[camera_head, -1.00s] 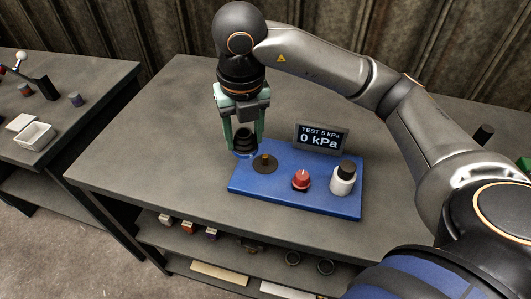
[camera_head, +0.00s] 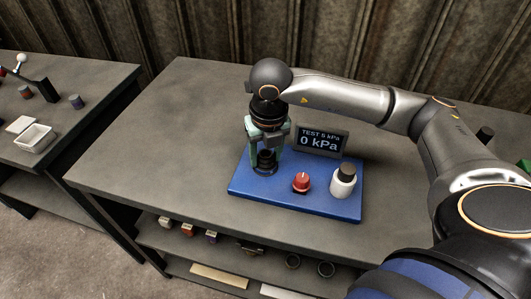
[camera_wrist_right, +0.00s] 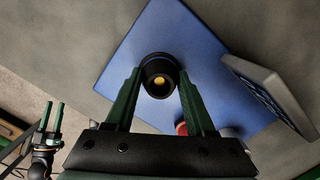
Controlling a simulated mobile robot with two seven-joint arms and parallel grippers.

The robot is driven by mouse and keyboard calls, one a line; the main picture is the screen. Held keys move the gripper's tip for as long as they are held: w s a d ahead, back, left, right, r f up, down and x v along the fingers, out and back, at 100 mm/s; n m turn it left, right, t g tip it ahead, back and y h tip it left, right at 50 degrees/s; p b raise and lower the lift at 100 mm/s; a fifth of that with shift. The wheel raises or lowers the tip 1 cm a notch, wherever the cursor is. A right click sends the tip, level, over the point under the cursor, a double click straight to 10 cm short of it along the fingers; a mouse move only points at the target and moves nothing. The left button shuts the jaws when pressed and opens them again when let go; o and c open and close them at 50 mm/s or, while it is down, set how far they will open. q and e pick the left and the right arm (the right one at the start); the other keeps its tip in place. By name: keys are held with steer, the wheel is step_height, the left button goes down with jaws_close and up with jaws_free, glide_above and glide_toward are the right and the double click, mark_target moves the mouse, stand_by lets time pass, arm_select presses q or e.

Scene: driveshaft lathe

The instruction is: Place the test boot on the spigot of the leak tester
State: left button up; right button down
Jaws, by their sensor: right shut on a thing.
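The black ribbed test boot (camera_head: 265,158) is between the fingers of my right gripper (camera_head: 266,157), which is shut on it. The boot is over the round dark spigot base on the blue leak tester (camera_head: 312,205). In the right wrist view the brass spigot (camera_wrist_right: 160,82) shows through the middle of the boot (camera_wrist_right: 158,92), so the two are roughly lined up. I cannot tell how far the boot is down around the spigot. My left gripper (camera_wrist_right: 54,104) shows at the left of the right wrist view, open and empty, away from the tester.
The table (camera_head: 160,150) left of the tester is clear. A side table holds a white tray (camera_head: 36,137).

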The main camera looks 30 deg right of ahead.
mark_target(267, 158)
steer(key=shift+f, duration=0.15)
steer(key=shift+c, duration=1.2)
jaws_free()
step_height(267, 158, up, 12)
steer(key=s, duration=0.1)
steer(key=shift+s+a+p, duration=0.2)
steer(key=shift+p, duration=0.1)
